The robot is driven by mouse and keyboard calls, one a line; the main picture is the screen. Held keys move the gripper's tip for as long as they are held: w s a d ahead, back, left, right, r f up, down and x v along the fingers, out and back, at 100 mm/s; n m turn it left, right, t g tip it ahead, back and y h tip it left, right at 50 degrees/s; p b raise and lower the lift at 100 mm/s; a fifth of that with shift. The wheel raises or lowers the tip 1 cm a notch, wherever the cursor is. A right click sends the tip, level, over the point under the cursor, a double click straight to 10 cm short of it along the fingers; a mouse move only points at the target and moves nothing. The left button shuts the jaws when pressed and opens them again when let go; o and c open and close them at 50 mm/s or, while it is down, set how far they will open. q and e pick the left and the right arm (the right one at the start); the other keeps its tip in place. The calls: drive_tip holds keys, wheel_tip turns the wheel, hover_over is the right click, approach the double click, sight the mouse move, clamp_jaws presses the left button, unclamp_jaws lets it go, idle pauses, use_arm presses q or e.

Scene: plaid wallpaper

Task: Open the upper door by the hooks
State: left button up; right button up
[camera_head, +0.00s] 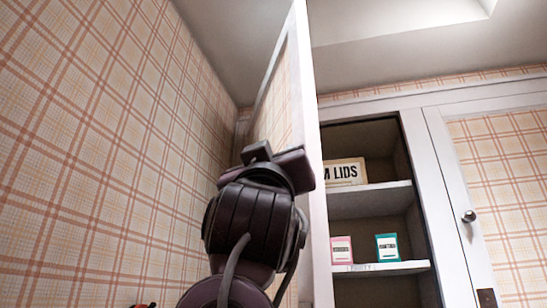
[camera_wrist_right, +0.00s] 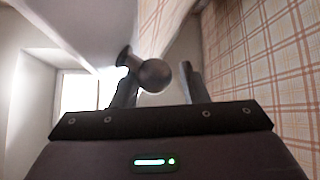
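The upper cabinet door (camera_head: 307,130) stands swung wide open, seen almost edge-on, with a white frame and plaid panel. My right gripper (camera_wrist_right: 158,88) is beside it; in the head view my dark wrist hides the fingers. In the right wrist view the two fingers are apart. A dark round knob (camera_wrist_right: 150,75) shows between them, nearer the left finger and overlapping it. I cannot tell whether they touch. The white door frame (camera_wrist_right: 85,28) runs above. My left gripper is not clearly seen; a small dark shape at the bottom edge of the head view is too cut off to identify.
The open cabinet has shelves (camera_head: 375,268) with a pink box (camera_head: 341,250), a teal box (camera_head: 387,247) and a "LIDS" sign (camera_head: 345,172). A closed plaid door with a knob (camera_head: 469,216) is at right. A plaid wall (camera_head: 90,150) bounds the left.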

drive_tip(key=b+v, duration=0.5)
drive_tip(key=v, duration=0.2)
drive_tip(key=shift+s+f, duration=0.25)
drive_tip(key=shift+f, duration=0.05)
drive_tip(key=shift+c, duration=0.4)
